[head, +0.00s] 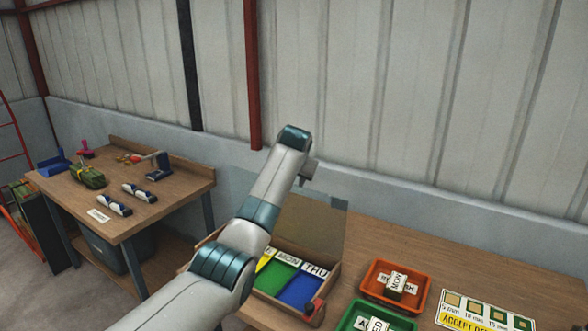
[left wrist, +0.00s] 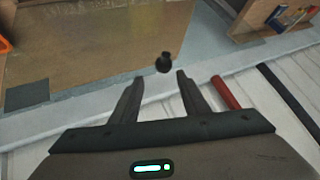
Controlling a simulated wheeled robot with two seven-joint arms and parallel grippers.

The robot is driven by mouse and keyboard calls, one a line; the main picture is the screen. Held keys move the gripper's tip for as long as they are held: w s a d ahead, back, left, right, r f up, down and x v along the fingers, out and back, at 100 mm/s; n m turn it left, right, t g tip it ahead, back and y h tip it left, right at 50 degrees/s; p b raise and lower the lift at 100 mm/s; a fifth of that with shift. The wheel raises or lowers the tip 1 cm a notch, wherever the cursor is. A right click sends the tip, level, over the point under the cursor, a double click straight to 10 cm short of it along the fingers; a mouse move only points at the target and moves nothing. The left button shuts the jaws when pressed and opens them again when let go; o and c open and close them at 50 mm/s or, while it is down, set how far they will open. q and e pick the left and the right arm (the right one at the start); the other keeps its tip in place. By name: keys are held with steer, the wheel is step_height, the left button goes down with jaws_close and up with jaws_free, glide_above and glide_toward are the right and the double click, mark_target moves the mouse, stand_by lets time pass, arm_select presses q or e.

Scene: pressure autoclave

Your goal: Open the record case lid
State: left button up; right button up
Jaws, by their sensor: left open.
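The record case (head: 326,288) is a shallow wooden box on the bench. It holds yellow, green and blue sections with cards marked MON and THU. A see-through tinted lid (head: 333,222) stands raised at its back. My left arm hides part of both. My left gripper (head: 308,175) is above the lid's upper edge, mostly hidden behind its own wrist. In the left wrist view the gripper (left wrist: 160,77) is open and empty. A black knob (left wrist: 163,62) shows just beyond the fingertips, apart from both. The tinted panel (left wrist: 90,50) fills the upper left there. My right gripper is out of view.
An orange tray (head: 371,285) and a green tray (head: 350,320) with cards stand right of the case. A printed sign (head: 480,314) lies farther right. The wall (head: 400,110) rises close behind the bench. A second table (head: 150,205) with tools stands at left.

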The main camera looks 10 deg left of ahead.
arm_select(q)
steer(key=b+v, duration=0.3)
steer(key=v, duration=0.7)
steer(key=shift+d, duration=0.2)
steer(key=shift+s+f, duration=0.1)
steer(key=shift+f, duration=0.1)
